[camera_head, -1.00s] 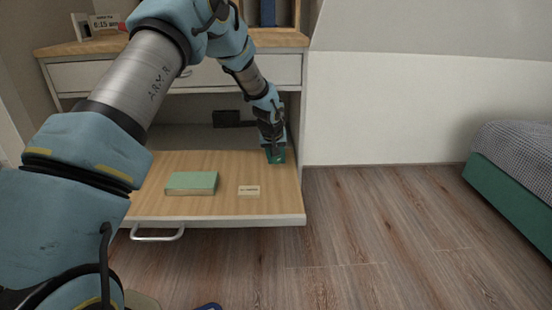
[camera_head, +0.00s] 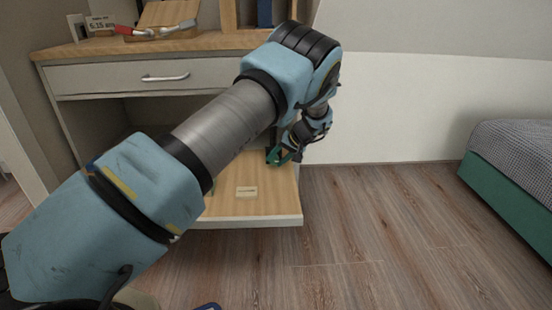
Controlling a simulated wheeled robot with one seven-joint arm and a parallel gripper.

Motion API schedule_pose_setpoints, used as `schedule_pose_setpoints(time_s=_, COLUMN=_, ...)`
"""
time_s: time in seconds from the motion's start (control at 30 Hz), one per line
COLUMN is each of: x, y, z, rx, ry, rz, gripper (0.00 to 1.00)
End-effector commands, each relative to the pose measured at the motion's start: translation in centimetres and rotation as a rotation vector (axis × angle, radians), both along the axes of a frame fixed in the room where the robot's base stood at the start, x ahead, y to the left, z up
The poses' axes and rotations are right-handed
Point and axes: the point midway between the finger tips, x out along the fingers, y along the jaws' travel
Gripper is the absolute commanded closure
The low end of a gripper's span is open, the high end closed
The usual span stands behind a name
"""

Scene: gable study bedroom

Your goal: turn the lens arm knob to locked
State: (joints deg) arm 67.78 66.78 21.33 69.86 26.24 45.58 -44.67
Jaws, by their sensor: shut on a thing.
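My gripper (camera_head: 285,156) is low over the right back part of the pull-out wooden board (camera_head: 270,205). It is tilted, reaching down and left from the wrist. Its fingers are closed at a small dark and green piece, which I take to be the lens arm knob (camera_head: 272,156). The fingers cover most of it, so its pointer, its marks and any locked sign cannot be read. The lens itself cannot be made out at this size.
A small label card (camera_head: 246,192) lies on the board. My arm hides the board's left part and most of a green book. Above are a closed drawer (camera_head: 120,78) and a desktop with a red-handled tool (camera_head: 135,31). Free floor (camera_head: 380,220) lies right, before a bed (camera_head: 520,170).

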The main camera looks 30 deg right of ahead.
Motion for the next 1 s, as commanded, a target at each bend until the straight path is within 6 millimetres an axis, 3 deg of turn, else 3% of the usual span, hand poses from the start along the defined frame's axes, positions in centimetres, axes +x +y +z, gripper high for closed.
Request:
schedule_pose_setpoints(time_s=0.57, x=-0.02, y=-0.14, z=-0.05, rx=0.034, ry=-0.017, rz=-0.003, gripper=1.00)
schedule_pose_setpoints(time_s=0.6, x=-0.03, y=-0.15, z=-0.06, rx=0.033, ry=-0.016, rz=-0.003, gripper=0.56)
schedule_pose_setpoints(time_s=0.87, x=-0.02, y=-0.09, z=-0.06, rx=0.034, ry=-0.015, rz=-0.001, gripper=0.27)
schedule_pose_setpoints(time_s=1.0, x=-0.04, y=-0.10, z=-0.10, rx=0.033, ry=-0.015, rz=-0.001, gripper=0.27)
